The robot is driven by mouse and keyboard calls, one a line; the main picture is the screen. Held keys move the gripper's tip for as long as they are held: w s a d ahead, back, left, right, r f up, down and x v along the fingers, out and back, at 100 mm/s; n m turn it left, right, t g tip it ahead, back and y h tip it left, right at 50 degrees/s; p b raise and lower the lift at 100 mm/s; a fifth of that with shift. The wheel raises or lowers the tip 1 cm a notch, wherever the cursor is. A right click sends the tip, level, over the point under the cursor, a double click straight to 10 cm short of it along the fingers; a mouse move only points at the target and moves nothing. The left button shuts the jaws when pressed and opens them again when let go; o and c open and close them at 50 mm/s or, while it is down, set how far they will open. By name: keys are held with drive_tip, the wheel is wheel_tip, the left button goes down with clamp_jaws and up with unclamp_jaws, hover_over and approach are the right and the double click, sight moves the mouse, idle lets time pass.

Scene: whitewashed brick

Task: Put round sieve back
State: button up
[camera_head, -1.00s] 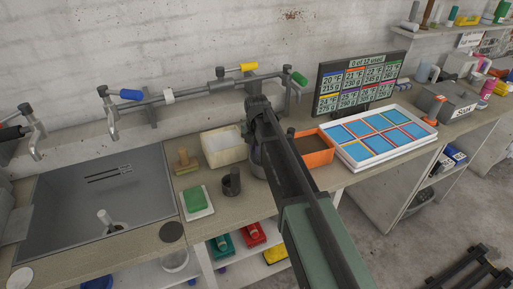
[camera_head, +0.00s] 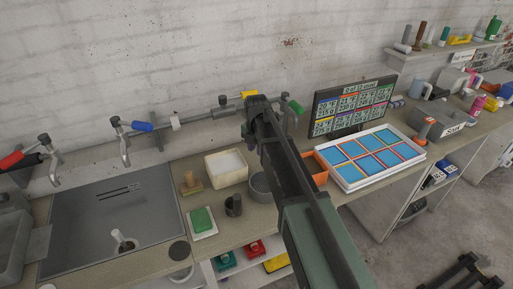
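A round grey container with a mesh-like wall (camera_head: 260,187) stands on the counter, partly hidden behind my arm; it may be the round sieve, but I cannot tell for sure. A dark round disc (camera_head: 179,251) lies flat by the sink's front right corner. My arm reaches up from the bottom of the view to a joint near the wall rail. My gripper is not visible, so I cannot see whether it holds anything.
The sink (camera_head: 115,215) is at left under wall taps. A white bin (camera_head: 226,169), a green sponge on a white tray (camera_head: 202,221) and a dark cup (camera_head: 234,205) stand left of my arm. Right are an orange box (camera_head: 315,170), a blue-celled tray (camera_head: 343,178) and a screen (camera_head: 352,106).

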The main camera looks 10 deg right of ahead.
drive_tip(key=s+d+r+m, duration=0.1)
drive_tip(key=s+d+m, duration=0.1)
drive_tip(key=s+m, duration=2.2)
drive_tip(key=shift+s+m, duration=0.4)
drive_tip(key=shift+m, duration=0.8)
wheel_tip(320, 180, down, 7)
drive_tip(key=b, duration=0.7)
